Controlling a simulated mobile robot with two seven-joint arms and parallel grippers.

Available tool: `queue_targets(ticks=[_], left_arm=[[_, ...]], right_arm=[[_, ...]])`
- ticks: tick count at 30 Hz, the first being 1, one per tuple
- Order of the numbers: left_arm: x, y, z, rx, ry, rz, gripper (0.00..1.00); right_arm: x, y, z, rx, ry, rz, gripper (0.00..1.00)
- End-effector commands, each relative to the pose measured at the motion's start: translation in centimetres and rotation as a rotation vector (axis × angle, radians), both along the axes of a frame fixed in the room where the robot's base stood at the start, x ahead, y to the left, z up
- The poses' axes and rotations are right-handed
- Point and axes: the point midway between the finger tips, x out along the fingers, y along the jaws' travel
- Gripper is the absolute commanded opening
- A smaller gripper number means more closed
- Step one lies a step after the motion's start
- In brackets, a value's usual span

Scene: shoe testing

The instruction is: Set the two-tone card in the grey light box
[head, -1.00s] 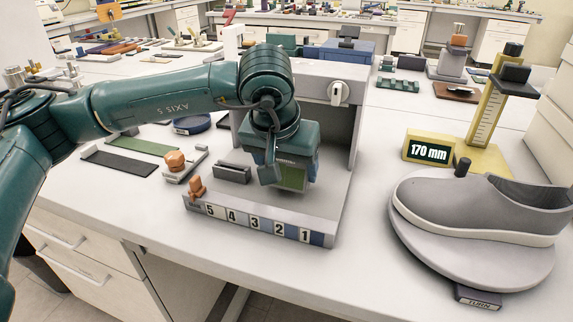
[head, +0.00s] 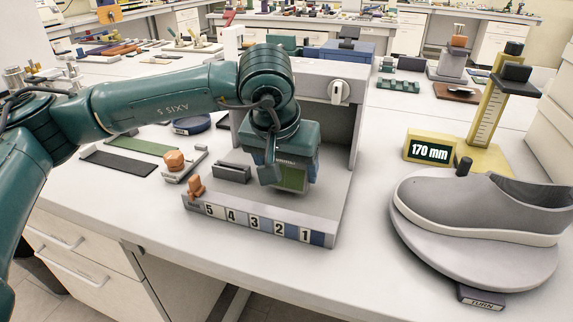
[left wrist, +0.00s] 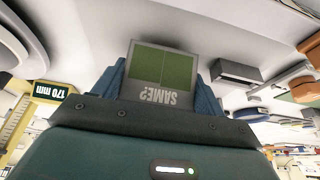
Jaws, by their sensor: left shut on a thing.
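The two-tone card is a small plate with two close green halves and the word "SAME?". It shows upside down between the fingers in the left wrist view (left wrist: 163,75) and partly in the head view (head: 293,179). My left gripper (head: 285,180) is shut on the card and points down. It holds the card inside the grey light box (head: 345,128), above its floor and behind the front strip numbered 5 to 1. The arm hides much of the box's inside. Whether the card touches the floor cannot be told. My right gripper is out of view.
A dark slotted holder (head: 232,173) sits on the box floor left of the gripper. An orange knob (head: 196,187) is at the box's front left corner. A grey shoe (head: 480,210) on a turntable and a yellow height gauge (head: 486,125) stand to the right.

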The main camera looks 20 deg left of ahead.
Motion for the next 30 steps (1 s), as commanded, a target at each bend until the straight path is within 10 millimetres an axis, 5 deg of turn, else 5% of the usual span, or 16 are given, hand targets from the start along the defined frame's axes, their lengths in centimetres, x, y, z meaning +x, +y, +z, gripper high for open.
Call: queue_targets(ticks=[21,22,30], left_arm=[[0.0,0.0,-2.0,0.0,0.0,0.0,0.51],[0.0,0.0,-1.9,0.0,0.0,0.0,0.73],[0.0,0.0,-1.8,0.0,0.0,0.0,0.95]], right_arm=[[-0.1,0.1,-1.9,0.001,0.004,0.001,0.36],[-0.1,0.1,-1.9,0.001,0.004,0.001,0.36],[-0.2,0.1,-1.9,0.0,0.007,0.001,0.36]])
